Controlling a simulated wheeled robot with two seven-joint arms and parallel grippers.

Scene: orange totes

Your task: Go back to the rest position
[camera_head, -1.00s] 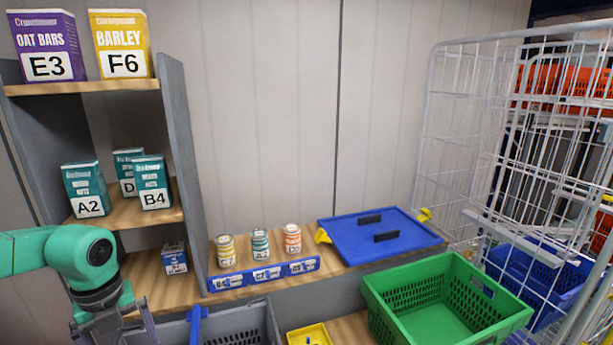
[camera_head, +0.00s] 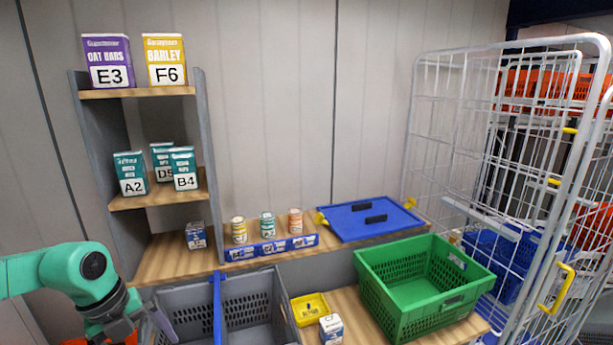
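My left arm comes in at the lower left, and its gripper (camera_head: 150,326) is at the bottom edge, beside the left side of the grey tote (camera_head: 185,297). One dark finger shows; the rest is cut off by the frame or hidden, so I cannot tell whether it is open or holds anything. My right gripper is not in view.
A shelf (camera_head: 210,150) with labelled boxes stands at the left. A green crate (camera_head: 375,295), a yellow tray (camera_head: 302,320) and a small box (camera_head: 331,330) are on the bench. A blue lid (camera_head: 350,228) lies behind. A wire cage (camera_head: 420,130) stands at the right.

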